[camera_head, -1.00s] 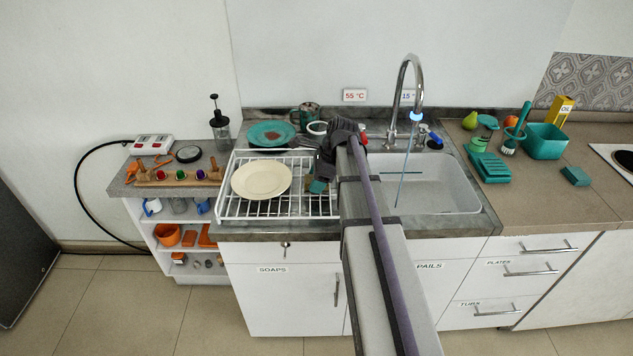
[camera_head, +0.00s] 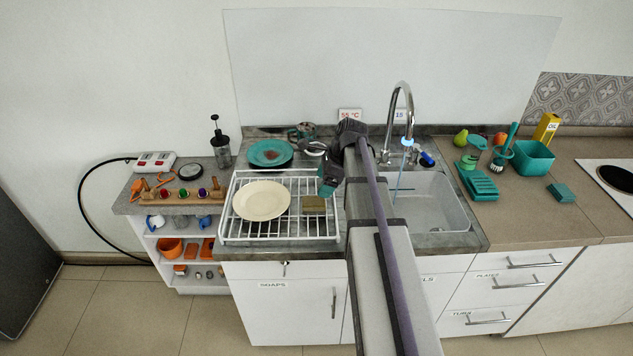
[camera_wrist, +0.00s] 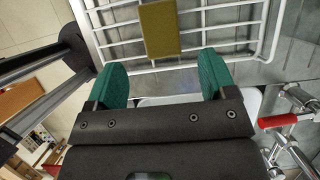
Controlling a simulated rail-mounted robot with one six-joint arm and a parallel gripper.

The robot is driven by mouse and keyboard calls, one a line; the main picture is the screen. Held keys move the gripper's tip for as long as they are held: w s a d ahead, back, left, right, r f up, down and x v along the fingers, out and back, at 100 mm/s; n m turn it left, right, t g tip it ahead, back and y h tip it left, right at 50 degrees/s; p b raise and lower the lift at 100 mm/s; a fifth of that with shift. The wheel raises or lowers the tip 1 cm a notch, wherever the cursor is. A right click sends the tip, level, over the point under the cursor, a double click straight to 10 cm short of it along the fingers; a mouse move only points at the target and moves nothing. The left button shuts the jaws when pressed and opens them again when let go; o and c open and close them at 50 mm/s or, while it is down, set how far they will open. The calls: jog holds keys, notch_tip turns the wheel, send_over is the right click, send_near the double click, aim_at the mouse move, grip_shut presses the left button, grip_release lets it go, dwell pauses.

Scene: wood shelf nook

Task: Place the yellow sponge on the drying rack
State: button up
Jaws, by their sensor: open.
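The yellow sponge (camera_head: 314,204) shows as a dull olive-yellow block lying on the right part of the white wire drying rack (camera_head: 236,235), right of a cream plate. In the wrist view the sponge (camera_wrist: 159,30) lies on the rack's wires (camera_wrist: 222,47), beyond my fingertips and clear of them. My gripper (camera_wrist: 165,78), with two teal fingers, is open and empty, the gap between its fingers facing the sponge. In the head view my gripper (camera_head: 328,178) is above the rack's right side, behind the sponge and partly hidden by my arm.
A cream plate (camera_head: 262,201) lies on the rack. A teal plate (camera_head: 270,153) and a mug (camera_head: 303,131) stand behind it. The sink (camera_head: 428,204) with its running tap (camera_head: 402,110) is to the right. Teal items, including a tub (camera_head: 533,156), sit on the right counter.

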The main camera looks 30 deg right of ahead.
jog(key=s+a+r+n+g+h, duration=0.1)
jog(key=s+a+n+h, duration=0.1)
jog(key=s+a+n, duration=0.5)
jog(key=s+a+r+n+g+h+p, duration=0.1)
jog(key=s+a+n+h, duration=0.1)
jog(key=s+a+n, duration=0.6)
jog(key=a+n, duration=0.6)
jog(key=n, duration=0.2)
jog(key=shift+p, duration=0.3)
jog(key=shift+f+b, duration=0.2)
jog(key=shift+b, duration=0.1)
